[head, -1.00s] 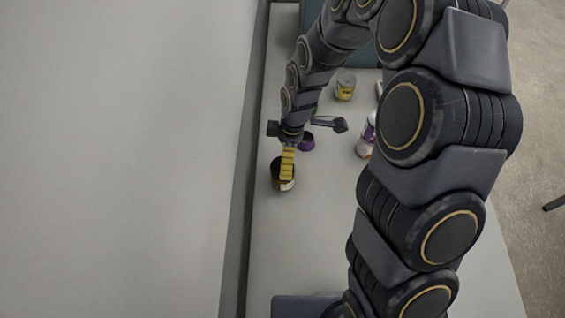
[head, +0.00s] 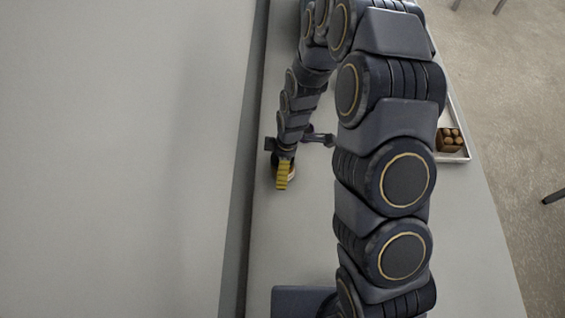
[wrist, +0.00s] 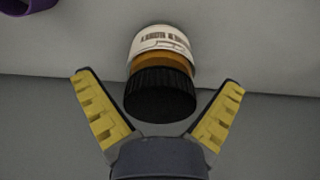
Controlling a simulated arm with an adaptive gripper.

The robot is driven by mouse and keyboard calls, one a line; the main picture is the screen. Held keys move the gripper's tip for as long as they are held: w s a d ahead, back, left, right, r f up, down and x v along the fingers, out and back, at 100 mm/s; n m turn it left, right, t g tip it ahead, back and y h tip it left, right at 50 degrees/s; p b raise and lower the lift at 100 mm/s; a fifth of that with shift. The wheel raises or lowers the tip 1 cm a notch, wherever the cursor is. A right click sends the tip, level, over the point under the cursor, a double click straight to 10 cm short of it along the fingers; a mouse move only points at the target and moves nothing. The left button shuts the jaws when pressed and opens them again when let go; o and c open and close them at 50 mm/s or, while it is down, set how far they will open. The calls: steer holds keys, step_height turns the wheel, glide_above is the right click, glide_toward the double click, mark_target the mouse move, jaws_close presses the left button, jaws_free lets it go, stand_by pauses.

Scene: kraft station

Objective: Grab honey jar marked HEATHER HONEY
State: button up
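A honey jar (wrist: 162,72) with a black ribbed lid, amber contents and a white label shows in the wrist view. The label print is upside down; it seems to end in HONEY, but I cannot read the full name. My gripper (wrist: 159,82) is open, with one yellow-padded finger on each side of the jar. The lid lies between the fingers with a gap on both sides, and neither finger appears to touch it. In the head view my gripper (head: 282,176) is low over the counter near the wall, and the jar is almost wholly hidden behind it.
Part of a purple object (wrist: 30,4) shows at the top left of the wrist view. In the head view, a white tray (head: 462,156) with a box of brown cylinders (head: 449,139) stands at the right edge. The counter (head: 300,240) in front of my gripper is clear.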

steer(key=c, duration=0.9)
